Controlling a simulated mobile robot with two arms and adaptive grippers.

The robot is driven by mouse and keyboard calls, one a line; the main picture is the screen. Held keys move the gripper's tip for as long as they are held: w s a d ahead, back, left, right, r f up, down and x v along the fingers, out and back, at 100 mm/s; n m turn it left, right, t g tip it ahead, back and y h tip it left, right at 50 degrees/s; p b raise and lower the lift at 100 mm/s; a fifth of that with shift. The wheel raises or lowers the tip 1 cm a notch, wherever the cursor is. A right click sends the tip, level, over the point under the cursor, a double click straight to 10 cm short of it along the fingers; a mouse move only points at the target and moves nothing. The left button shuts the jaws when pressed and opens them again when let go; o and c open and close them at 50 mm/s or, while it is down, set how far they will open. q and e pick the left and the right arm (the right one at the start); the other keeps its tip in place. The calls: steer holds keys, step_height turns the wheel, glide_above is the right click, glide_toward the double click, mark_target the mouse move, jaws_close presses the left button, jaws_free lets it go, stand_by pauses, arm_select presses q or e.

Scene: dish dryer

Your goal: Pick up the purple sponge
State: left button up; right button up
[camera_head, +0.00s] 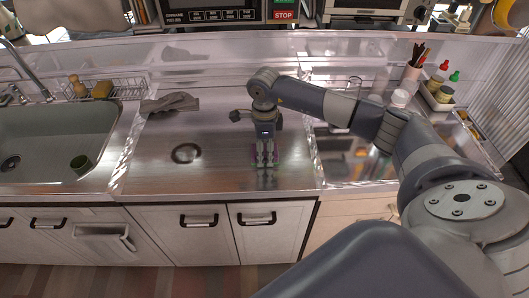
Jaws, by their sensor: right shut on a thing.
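The purple sponge (276,157) sits at the steel counter's front half, right of the middle. Only its purple edges show beside the gripper's fingers. My right gripper (266,159) points straight down over it and is shut on it. Its fingers hide most of the sponge, so I cannot tell whether it touches the counter. My left gripper is not in view.
A dark ring-shaped item (186,153) lies left of the gripper, and a grey cloth (170,103) lies behind it. The sink (50,135) is at the left. A tray of bottles (437,100) stands at the right. The counter (215,175) around the gripper is mostly clear.

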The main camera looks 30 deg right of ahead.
mark_target(265, 152)
steer(key=shift+r, duration=0.1)
steer(key=shift+r, duration=0.25)
steer(key=r, duration=0.1)
steer(key=s+r+b, duration=0.1)
steer(key=shift+a+r, duration=0.2)
steer(key=shift+r, duration=0.15)
steer(key=s+a+b, duration=0.1)
steer(key=s+a, duration=0.2)
steer(key=s, duration=0.3)
steer(key=s+a+r+b, duration=0.1)
steer(key=s+a+b, duration=0.1)
steer(key=s+a, duration=0.2)
steer(key=s, duration=0.3)
steer(key=shift+s+r, duration=0.15)
steer(key=shift+r, duration=0.15)
